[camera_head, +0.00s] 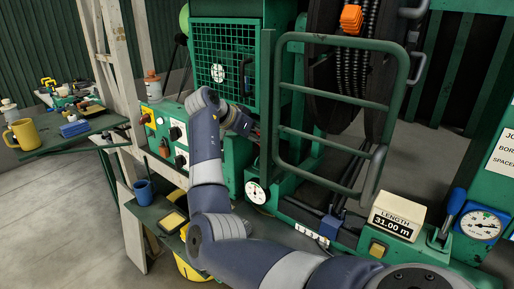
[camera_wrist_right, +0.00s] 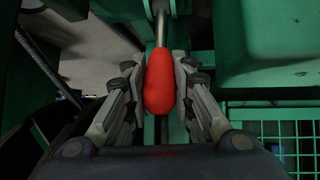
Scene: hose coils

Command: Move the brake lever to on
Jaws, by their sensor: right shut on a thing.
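The brake lever, as far as I can tell, is the metal rod with a red grip (camera_wrist_right: 159,83) in the right wrist view. My right gripper (camera_wrist_right: 159,92) has its two fingers closed on either side of this red grip. In the head view my right arm reaches up from the bottom right, and the right gripper (camera_head: 253,132) is beside the green mesh guard, left of the tubular frame. There the lever is mostly hidden by the gripper. Any on or off marking for it cannot be read. My left gripper is not in view.
A green tubular guard frame (camera_head: 276,100) stands close right of the gripper. The mesh guard (camera_head: 222,60) is behind. A control box with knobs (camera_head: 168,133) is left, and a white gauge (camera_head: 255,191) below. A length display (camera_head: 392,222) and blue-handled lever (camera_head: 455,202) are at right.

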